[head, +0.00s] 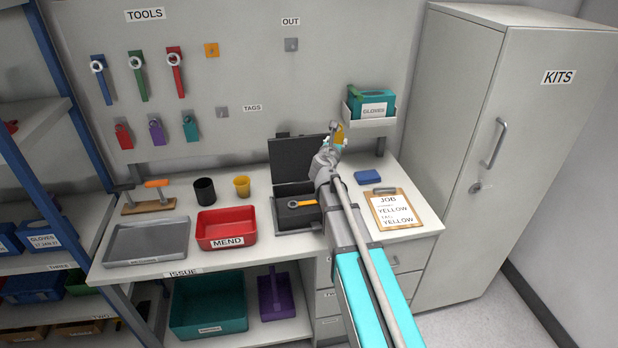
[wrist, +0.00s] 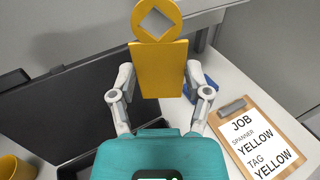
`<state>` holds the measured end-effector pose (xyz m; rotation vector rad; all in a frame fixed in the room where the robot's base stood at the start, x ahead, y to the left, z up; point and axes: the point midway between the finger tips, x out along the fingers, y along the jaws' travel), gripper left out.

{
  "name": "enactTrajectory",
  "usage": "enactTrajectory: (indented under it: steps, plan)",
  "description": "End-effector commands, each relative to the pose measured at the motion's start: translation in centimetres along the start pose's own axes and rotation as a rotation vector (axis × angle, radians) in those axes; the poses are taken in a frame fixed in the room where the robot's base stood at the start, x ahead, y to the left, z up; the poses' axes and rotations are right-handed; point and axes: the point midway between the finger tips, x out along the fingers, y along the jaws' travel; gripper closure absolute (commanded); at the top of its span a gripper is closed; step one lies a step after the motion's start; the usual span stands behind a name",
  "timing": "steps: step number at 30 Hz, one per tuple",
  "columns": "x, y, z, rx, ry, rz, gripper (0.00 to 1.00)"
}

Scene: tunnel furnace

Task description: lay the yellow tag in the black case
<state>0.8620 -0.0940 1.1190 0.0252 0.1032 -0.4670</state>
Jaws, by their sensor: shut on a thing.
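The yellow tag (wrist: 157,68), a flat plate with a round holed head, is held upright between the fingers of my gripper (wrist: 158,92) in the wrist view. In the head view the tag (head: 339,134) shows small beyond my gripper (head: 331,141), above the back of the bench. The black case (head: 275,214) stands open on the bench, its lid (head: 297,159) raised at the back. A yellow-ended spanner (head: 303,204) lies in it. My arm hides the case's right side. In the wrist view the open lid (wrist: 85,80) is left of my gripper.
A clipboard (head: 398,221) reading JOB, YELLOW, YELLOW and a blue block (head: 368,177) lie right of the case. A shelf with a teal gloves box (head: 370,101) hangs behind. A red MEND tray (head: 226,241) stands left.

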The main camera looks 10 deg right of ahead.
Motion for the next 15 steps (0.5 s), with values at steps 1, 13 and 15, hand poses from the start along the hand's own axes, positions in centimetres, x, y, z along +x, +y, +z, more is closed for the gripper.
enactTrajectory:
  steps: [1, 13, 15]
  plan:
    - [0.1, -0.1, 0.0, 0.001, 0.005, -0.007, 0.72]
    - [1.4, -1.7, -2.0, 0.045, 0.208, -0.213, 0.72]
    - [1.6, -1.9, -2.7, 0.067, 0.269, -0.270, 0.72]
